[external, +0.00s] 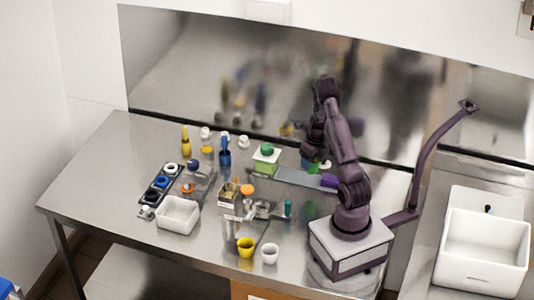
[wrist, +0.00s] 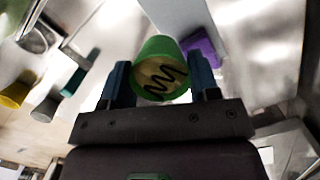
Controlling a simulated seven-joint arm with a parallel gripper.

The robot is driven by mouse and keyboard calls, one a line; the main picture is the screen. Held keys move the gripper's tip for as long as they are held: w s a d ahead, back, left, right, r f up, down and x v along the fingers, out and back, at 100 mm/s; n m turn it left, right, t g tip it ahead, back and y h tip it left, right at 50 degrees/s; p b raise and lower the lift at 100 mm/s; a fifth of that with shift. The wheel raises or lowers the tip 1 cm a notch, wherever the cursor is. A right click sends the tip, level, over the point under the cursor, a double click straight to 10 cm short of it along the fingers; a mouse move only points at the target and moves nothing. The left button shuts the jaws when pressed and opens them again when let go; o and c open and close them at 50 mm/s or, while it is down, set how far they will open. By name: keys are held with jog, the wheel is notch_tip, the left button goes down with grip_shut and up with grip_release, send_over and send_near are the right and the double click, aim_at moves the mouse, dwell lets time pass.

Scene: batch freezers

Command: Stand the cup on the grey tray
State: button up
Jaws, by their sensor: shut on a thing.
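My gripper (wrist: 160,80) is shut on a green cup (wrist: 158,46), with one dark blue finger on each side. In the wrist view one round end of the cup faces the camera, pale yellow with a black zigzag mark. I cannot tell whether this end is its mouth or its base. In the external view the cup (external: 326,165) is small and partly hidden by my gripper (external: 315,165). The grey tray (external: 293,177) is a flat strip left of my arm. The cup is close to the tray's back right part; I cannot tell whether they touch.
A purple block (external: 329,181) is at the tray's right end, close to the held cup. A yellow cup (external: 246,247) and a white cup (external: 270,254) stand at the front. A white bin (external: 178,215) is at left.

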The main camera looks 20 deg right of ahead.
jog(key=w+f, duration=0.2)
jog(key=f, duration=0.1)
jog(key=shift+w+d+f, duration=0.2)
jog(key=shift+w+d, duration=0.1)
jog(key=shift+w, duration=0.1)
jog(key=shift+w+f, duration=0.15)
jog(key=shift+f, duration=1.45)
jog(key=o, duration=0.9)
jog(key=shift+f, duration=0.15)
